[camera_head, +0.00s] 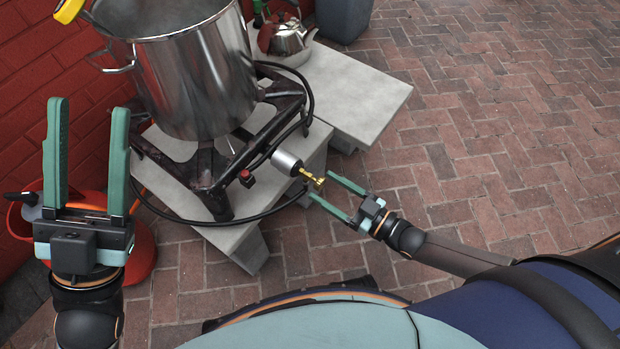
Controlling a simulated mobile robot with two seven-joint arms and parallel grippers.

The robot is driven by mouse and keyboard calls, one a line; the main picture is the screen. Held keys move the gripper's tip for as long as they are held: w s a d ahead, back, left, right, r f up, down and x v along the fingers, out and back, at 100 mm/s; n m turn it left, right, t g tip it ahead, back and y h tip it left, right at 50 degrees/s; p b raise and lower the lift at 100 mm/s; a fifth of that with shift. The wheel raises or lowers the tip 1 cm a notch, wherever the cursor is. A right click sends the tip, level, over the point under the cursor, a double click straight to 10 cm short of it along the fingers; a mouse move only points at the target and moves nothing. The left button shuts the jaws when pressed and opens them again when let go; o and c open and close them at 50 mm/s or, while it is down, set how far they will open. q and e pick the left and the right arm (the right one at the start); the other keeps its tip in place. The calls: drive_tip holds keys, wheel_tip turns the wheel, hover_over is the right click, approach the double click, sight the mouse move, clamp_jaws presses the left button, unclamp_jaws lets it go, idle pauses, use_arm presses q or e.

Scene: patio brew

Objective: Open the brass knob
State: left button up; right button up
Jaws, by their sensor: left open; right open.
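The brass knob (313,178) sticks out from a silver cylinder (286,162) at the front right of the dark burner stand (205,172). My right gripper (319,186) is open, with its two green fingers reaching toward the knob. The knob's end appears at or between the fingertips; I cannot tell whether they touch it. My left gripper (87,122) is open and empty at the left, fingers pointing up, apart from the burner.
A large steel pot (195,75) stands on the burner over stone slabs (365,95). A black hose (309,90) loops around the burner. A kettle (288,38) sits behind. An orange bucket (140,255) is near my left gripper. Brick paving at right is clear.

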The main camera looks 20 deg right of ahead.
sight(311, 179)
drive_tip(key=b+x, duration=0.1)
drive_tip(key=x, duration=0.4)
clamp_jaws()
idle(0.6)
